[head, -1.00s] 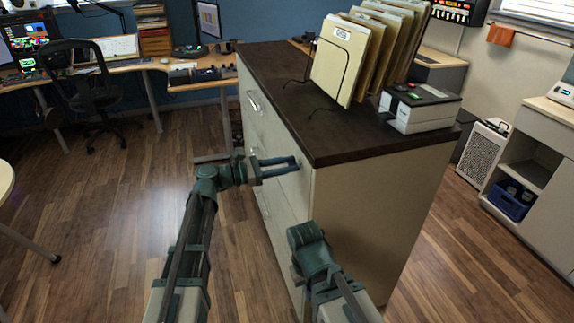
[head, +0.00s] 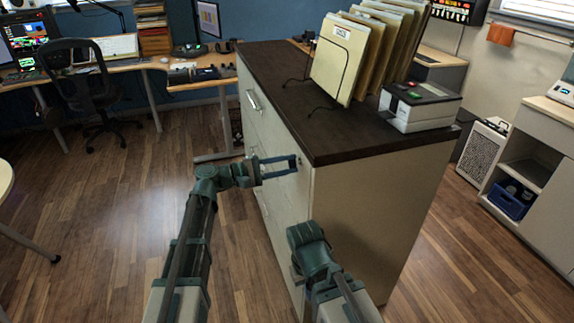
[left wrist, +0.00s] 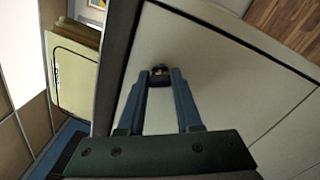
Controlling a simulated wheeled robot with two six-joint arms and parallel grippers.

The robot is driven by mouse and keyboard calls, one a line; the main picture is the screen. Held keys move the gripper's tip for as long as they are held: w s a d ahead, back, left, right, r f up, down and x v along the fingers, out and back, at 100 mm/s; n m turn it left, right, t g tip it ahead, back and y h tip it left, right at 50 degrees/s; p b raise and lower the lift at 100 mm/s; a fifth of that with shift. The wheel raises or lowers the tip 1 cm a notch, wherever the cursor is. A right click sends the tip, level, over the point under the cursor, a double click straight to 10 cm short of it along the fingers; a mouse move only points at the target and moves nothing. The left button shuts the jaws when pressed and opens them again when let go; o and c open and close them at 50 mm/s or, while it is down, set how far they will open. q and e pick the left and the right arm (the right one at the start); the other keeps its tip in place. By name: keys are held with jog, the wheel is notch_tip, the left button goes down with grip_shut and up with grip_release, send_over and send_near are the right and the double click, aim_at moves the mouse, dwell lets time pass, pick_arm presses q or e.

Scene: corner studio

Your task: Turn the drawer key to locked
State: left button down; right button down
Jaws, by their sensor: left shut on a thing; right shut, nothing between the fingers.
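The drawer key (left wrist: 160,71) is a small dark piece with a yellowish part, set in the pale face of the cabinet (head: 380,215). My left gripper (head: 296,163) reaches the cabinet's drawer side just under the dark top. In the left wrist view its two blue fingers (left wrist: 160,77) are shut on the key at their tips. The fingers hide most of the key, and I cannot read its lock position. My right gripper (head: 298,274) is low in front of the cabinet, mostly hidden by my own arm, shut and empty, apart from the key.
On the cabinet top stand a wire rack of folders (head: 340,58) and a grey-white box device (head: 420,105). A drawer handle (head: 253,101) sticks out farther along the drawer side. The wooden floor (head: 110,210) to the left is clear, with an office chair (head: 85,95) beyond.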

pick_arm(q)
jog(key=shift+f+m, duration=0.15)
jog(key=shift+m, duration=2.05)
jog(key=c, duration=0.6)
grip_release()
jog(key=v, duration=1.3)
jog(key=shift+s+a, duration=0.15)
jog(key=shift+a, duration=0.2)
